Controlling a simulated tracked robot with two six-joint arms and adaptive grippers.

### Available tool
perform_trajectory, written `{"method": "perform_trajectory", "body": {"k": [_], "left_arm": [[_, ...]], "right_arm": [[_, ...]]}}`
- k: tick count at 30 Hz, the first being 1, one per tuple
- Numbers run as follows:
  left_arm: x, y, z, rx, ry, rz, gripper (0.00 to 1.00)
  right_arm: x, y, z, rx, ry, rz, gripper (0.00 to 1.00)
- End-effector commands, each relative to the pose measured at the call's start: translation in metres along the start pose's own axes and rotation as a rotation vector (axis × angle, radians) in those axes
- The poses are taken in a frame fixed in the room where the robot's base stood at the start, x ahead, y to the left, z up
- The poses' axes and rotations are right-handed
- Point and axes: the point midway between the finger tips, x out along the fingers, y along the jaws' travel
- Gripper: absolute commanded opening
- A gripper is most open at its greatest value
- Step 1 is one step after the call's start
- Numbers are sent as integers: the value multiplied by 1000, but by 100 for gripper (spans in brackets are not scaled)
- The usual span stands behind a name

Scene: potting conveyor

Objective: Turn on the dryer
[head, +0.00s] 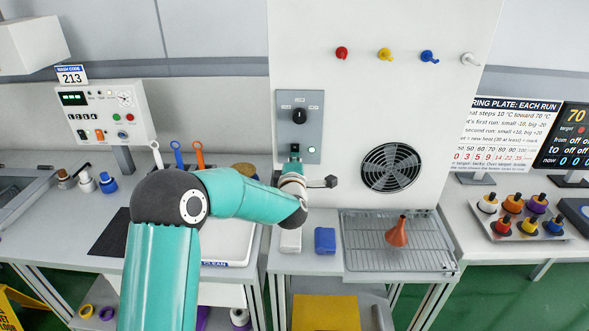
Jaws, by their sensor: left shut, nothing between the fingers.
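The dryer is a tall white panel with a round black fan grille (392,167). On its left is a grey control plate (313,102) with a black knob (299,116) and small labels above it. I cannot tell if the tip touches the plate. My right gripper is not in view.
A blue block (325,240) sits left of the rack. Coloured hooks, such as the red one (341,53), line the panel top. A tray of coloured plugs (500,233) stands at right.

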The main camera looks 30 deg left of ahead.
Motion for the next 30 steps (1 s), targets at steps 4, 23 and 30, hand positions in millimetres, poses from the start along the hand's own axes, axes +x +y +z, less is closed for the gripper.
{"method": "perform_trajectory", "body": {"k": [4, 23, 30], "left_arm": [[-6, -4, 3, 1, -3, 1, 0], [-111, -28, 13, 1, -13, -1, 0], [-128, -30, 14, 1, -12, -2, 0]], "right_arm": [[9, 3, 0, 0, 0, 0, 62], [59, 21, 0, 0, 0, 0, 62], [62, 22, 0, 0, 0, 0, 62]]}}
